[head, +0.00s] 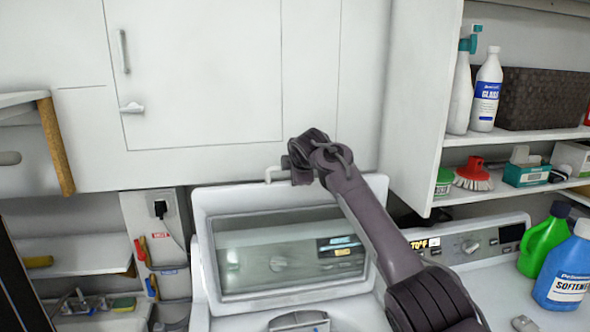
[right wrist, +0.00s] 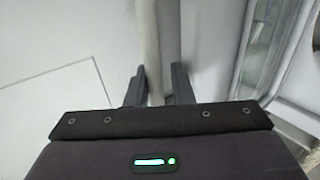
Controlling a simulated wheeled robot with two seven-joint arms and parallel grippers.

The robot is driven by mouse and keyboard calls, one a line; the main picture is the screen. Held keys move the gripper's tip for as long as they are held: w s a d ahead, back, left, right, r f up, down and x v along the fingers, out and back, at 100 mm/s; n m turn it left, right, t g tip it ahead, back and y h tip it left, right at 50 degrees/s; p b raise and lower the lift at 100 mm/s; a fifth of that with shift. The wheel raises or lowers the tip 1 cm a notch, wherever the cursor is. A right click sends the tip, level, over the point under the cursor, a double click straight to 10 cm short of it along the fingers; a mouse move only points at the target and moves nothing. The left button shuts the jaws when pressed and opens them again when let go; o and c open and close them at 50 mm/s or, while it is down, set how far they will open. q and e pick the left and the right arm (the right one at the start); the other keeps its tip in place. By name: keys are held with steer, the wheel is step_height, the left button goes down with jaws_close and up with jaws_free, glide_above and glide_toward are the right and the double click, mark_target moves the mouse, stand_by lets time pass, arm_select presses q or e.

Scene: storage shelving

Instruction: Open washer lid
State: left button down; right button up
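The white washer lid (head: 207,262) with a dark glass window (head: 290,255) is at the lower middle of the head view. It looks raised and tilted back toward the wall; its exact angle is hard to tell. My right arm comes in from the lower right and crosses in front of the lid. My left gripper is not in view.
White cabinets (head: 195,70) hang above the lid. A control panel (head: 478,246) is to the right, with a green bottle (head: 543,240) and a blue softener bottle (head: 568,268) beside it. An open shelf (head: 520,135) holds several cleaning items. Hanging tool pockets (head: 172,282) are on the left.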

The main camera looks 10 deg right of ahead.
steer(key=shift+f, duration=0.1)
steer(key=shift+s+r+b, duration=0.25)
steer(key=shift+s+b, duration=0.15)
steer(key=shift+b, duration=0.25)
steer(key=b+v, duration=0.3)
steer(key=v, duration=0.4)
steer(key=shift+b, duration=0.3)
steer(key=shift+w, duration=0.15)
